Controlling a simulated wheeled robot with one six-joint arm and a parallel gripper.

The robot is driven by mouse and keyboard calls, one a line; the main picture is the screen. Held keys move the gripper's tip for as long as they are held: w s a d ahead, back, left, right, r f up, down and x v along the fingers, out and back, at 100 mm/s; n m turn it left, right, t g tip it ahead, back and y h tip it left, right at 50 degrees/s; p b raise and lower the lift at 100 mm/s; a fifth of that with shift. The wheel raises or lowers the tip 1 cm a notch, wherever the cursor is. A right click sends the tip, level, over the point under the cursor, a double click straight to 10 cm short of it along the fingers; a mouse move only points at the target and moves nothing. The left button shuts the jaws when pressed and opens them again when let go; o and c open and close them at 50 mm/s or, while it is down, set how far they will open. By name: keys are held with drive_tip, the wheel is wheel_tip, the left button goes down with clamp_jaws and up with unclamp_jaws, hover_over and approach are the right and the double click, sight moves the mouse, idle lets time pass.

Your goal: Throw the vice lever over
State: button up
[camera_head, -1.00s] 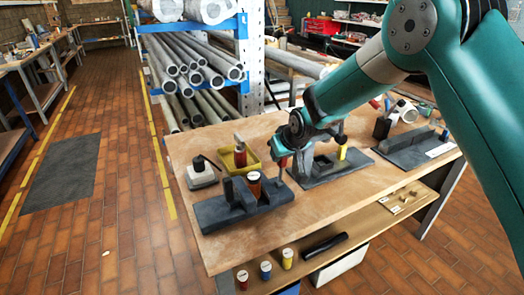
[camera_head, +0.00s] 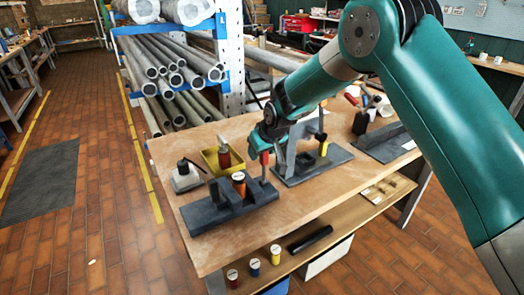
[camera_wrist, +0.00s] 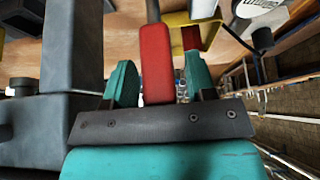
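The vice (camera_head: 205,215) is a dark grey block with upright jaws near the left front of the workbench. An orange cylinder (camera_head: 239,187) stands between its jaws. The lever, with a red handle (camera_head: 265,158) on a dark stem, stands upright at the vice's right end. My gripper (camera_head: 264,148) is over the lever, pointing down. In the wrist view the red handle (camera_wrist: 156,62) lies between the two teal fingers of my gripper (camera_wrist: 161,85). A narrow gap shows on its right side; the left finger looks very close to it. The fingers look open around the handle.
A grey bracket fixture (camera_head: 340,154) is close on the right. Several small coloured bottles stand on the lower shelf (camera_head: 300,262).

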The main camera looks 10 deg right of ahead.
drive_tip(key=b+v, duration=0.3)
drive_tip(key=v, duration=1.4)
drive_tip(key=shift+s, duration=0.2)
drive_tip(key=shift+r, duration=0.1)
drive_tip(key=s+n+g+y, duration=0.2)
drive_tip(key=s+g, duration=0.3)
drive_tip(key=s, duration=2.8)
drive_tip(key=shift+a+f+n, duration=0.4)
drive_tip(key=shift+f+n, duration=0.1)
